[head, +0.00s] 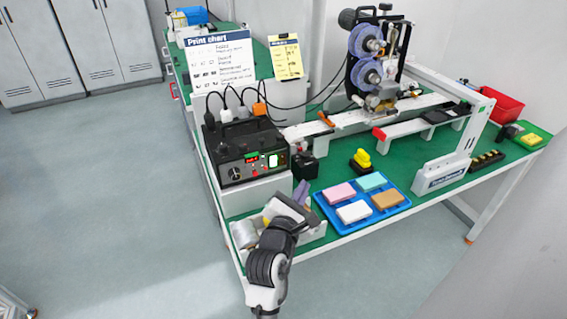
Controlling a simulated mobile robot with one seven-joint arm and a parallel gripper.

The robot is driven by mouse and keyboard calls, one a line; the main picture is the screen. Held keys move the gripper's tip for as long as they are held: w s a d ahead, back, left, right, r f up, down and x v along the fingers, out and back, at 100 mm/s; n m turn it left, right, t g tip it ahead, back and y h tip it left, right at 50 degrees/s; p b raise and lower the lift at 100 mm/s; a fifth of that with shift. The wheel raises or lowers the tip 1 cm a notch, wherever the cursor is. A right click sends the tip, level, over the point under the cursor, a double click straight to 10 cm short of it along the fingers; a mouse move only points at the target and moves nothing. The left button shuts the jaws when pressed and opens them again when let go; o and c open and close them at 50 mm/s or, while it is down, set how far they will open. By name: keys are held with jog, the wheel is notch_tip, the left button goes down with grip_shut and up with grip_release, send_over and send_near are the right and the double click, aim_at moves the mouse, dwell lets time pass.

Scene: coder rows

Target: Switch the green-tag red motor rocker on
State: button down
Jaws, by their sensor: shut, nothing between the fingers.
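The black control box (250,153) stands on a white base at the left end of the green bench. Its front carries a round knob (236,174), a small display with red and green marks (252,157), and a lit rocker area (273,160) at the right. The rocker's tag and its tilt are too small to read. My gripper (300,195) is in front of and below the box, to the right of its front face. It is shut and empty, apart from the rocker. My wrist hides part of the bench's front edge.
A blue tray (328,211) with several coloured blocks lies to the right of my gripper. White rolls (244,234) stand beside my wrist. A small black container (304,166) is right of the box, and cables with plugs (226,113) rise behind it. Open floor lies left.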

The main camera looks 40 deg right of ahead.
aim_at(283, 159)
jog(key=shift+w+d+f+b, duration=0.3)
jog(key=shift+w+b, duration=0.25)
jog(key=shift+w, duration=0.85)
jog(key=shift+w+d+f+b, duration=0.15)
jog(key=shift+w+d+b, duration=0.3)
jog(key=shift+w, duration=1)
jog(key=shift+w+d+f+b, duration=0.25)
jog(key=shift+w+b, duration=0.4)
jog(key=shift+w, duration=0.75)
jog(key=shift+w, duration=0.1)
jog(key=shift+w+d, duration=0.1)
jog(key=shift+w, duration=0.2)
jog(key=shift+w+f+p, duration=0.1)
jog(key=shift+w+p, duration=0.2)
jog(key=shift+p, duration=0.05)
jog(key=shift+s+p, duration=0.65)
jog(key=shift+s, duration=0.1)
